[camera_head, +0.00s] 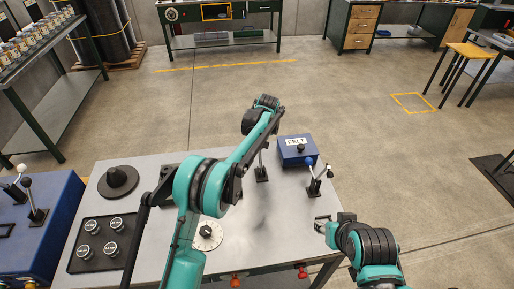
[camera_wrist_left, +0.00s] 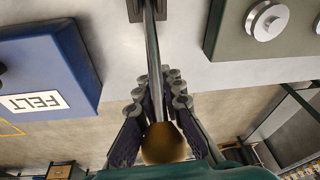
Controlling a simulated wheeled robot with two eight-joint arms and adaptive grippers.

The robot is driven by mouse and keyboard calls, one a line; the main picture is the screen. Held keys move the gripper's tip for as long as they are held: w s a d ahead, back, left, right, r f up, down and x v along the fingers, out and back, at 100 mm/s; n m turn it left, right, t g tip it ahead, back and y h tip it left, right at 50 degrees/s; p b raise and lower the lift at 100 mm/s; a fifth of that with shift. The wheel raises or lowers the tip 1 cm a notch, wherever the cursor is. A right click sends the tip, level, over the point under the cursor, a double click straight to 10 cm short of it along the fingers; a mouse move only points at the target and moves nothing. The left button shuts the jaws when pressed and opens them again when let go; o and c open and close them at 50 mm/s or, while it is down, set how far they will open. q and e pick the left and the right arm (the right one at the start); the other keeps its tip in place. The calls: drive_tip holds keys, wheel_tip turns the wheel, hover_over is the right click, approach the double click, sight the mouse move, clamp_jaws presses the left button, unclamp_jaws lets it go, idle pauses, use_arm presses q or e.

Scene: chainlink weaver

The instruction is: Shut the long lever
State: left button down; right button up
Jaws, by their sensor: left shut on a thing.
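A lever shaft (camera_head: 262,160) rises from a small dark base (camera_head: 261,174) on the grey table; its upper end is hidden behind my left arm in the head view. In the left wrist view the shaft (camera_wrist_left: 150,45) is long and metallic, with a brownish ball knob (camera_wrist_left: 163,143) at its end. My left gripper (camera_wrist_left: 157,98) is shut around the shaft just below the knob. A shorter lever with a blue knob (camera_head: 309,161) stands to the right, tilted. My right gripper (camera_head: 321,222) is empty and looks open near the table's right edge.
A blue box labelled FELT (camera_head: 296,151) stands close beside the held lever. A blue cabinet with levers (camera_head: 62,225) is at left.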

use_arm(q)
drive_tip(key=c, duration=1.6)
unclamp_jaws()
drive_tip(key=shift+s+d, duration=0.1)
drive_tip(key=shift+d, duration=0.05)
drive_tip(key=v, duration=1.2)
